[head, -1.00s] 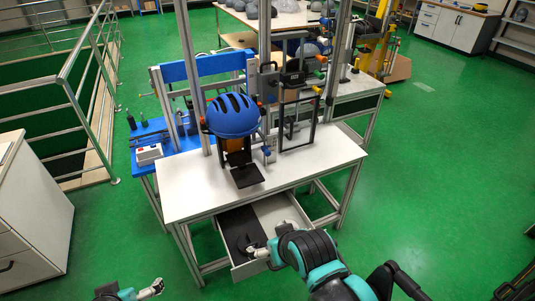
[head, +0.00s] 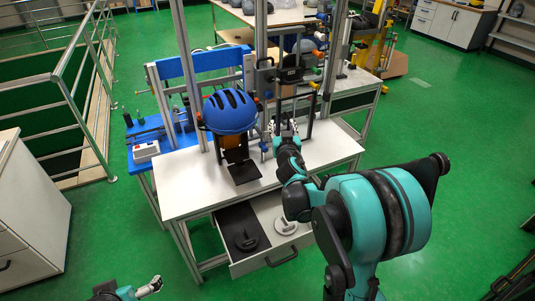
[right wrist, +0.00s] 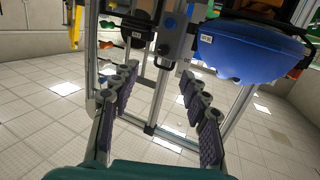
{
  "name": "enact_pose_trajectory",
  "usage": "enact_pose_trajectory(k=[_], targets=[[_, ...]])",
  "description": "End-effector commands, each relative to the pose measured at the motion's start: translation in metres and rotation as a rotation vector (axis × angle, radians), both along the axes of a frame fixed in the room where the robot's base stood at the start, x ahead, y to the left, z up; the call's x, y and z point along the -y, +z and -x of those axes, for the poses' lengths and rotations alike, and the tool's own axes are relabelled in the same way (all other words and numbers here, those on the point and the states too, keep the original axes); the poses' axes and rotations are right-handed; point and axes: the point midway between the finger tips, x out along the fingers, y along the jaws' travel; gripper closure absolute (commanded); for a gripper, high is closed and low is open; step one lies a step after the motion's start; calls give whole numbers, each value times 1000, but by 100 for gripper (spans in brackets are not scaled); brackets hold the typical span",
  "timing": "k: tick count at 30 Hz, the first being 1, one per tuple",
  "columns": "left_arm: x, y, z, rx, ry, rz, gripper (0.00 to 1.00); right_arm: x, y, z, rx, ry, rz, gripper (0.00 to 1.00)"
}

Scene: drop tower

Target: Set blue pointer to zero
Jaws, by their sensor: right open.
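My right gripper (head: 285,126) is open and empty at the drop tower, above the white table and right of the blue helmet (head: 230,110). In the right wrist view its spread fingers (right wrist: 158,72) point at the tower's upright post (right wrist: 166,75), with no contact visible. A small blue part (head: 264,147), possibly the blue pointer, sits low on the post just left of the gripper. In the wrist view a small dark-blue round part (right wrist: 169,23) shows on the post; I cannot tell if it is the same part. No zero mark is legible. My left gripper (head: 153,286) is low at the bottom left, its opening unclear.
The helmet (right wrist: 240,50) hangs close right of the fingers in the wrist view. A drawer (head: 272,262) stands open under the table, holding a dark mat and round-based pieces. A black frame (head: 312,112) stands right of my right gripper. The table's front left is clear.

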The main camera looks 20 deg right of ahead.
Motion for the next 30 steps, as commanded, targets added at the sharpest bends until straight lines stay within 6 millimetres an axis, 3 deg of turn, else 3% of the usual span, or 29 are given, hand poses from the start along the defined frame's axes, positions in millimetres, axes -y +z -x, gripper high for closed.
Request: enact_pose_trajectory(k=[3, 5, 9, 15, 18, 23, 30], targets=[[0, -1, 0, 0, 0, 0, 0, 13, -29, -33, 77, 55, 21, 54], [0, -1, 0, 0, 0, 0, 0, 15, -47, -46, 105, 92, 30, 54], [0, -2, 0, 0, 0, 0, 0, 18, -104, -65, 143, 193, 37, 54], [0, -3, 0, 0, 0, 0, 0, 13, -190, -70, 128, 321, 25, 54], [0, -3, 0, 0, 0, 0, 0, 10, -219, -67, 112, 360, 16, 54], [0, -4, 0, 0, 0, 0, 0, 7, -239, -67, 97, 385, 9, 54], [0, -14, 0, 0, 0, 0, 0, 5, -241, -101, 98, 387, 8, 54]])
